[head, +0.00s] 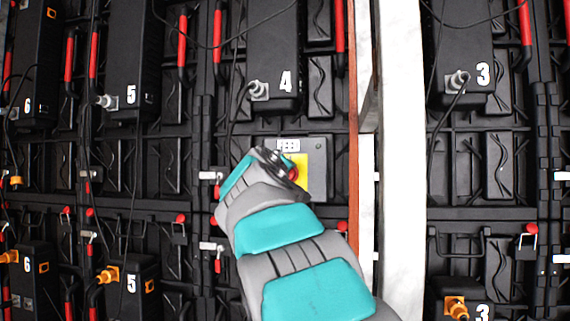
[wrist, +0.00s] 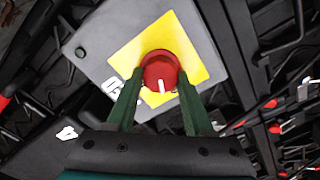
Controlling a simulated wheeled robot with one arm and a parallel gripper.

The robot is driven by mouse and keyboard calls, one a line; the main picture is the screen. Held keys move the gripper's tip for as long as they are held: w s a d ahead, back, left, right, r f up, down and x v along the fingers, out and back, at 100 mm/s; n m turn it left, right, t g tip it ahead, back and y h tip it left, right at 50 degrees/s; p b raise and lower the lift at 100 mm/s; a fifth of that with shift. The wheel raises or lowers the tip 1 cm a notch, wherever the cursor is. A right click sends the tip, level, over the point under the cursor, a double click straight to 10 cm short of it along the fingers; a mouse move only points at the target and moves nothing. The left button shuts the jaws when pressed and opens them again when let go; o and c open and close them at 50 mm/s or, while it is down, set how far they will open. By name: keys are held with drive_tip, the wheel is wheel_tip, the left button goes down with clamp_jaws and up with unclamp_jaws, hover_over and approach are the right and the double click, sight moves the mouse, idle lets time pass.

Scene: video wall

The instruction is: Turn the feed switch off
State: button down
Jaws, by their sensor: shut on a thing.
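The feed switch is a red round knob (wrist: 160,72) with a white mark on a yellow plate (wrist: 200,52), on a grey box (wrist: 98,38). In the wrist view the white mark points down toward my gripper. My gripper (wrist: 160,88) has its two green fingers on either side of the knob and is shut on it. In the head view the box (head: 318,160), labelled FEED, is on the wall below the module numbered 4. My wrist hides much of the box there, and a bit of the yellow plate (head: 301,172) and red knob (head: 293,174) shows.
Black panels with numbered modules (head: 272,60), red handles (head: 340,30) and hanging cables surround the box. A white post (head: 402,150) with a brown edge strip (head: 353,120) stands just right of the box.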

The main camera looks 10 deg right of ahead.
drive_tip(key=n+p, duration=0.2)
drive_tip(key=n, duration=0.2)
drive_tip(key=shift+a+f+n, duration=0.1)
drive_tip(key=shift+n, duration=0.3)
drive_tip(key=shift+n+p, duration=0.3)
drive_tip(key=shift+c, duration=1.4)
unclamp_jaws()
drive_tip(key=shift+s, duration=0.1)
drive_tip(key=b+v, duration=0.1)
drive_tip(key=v, duration=0.6)
drive_tip(key=shift+s+a, duration=0.2)
drive_tip(key=shift+s, duration=0.05)
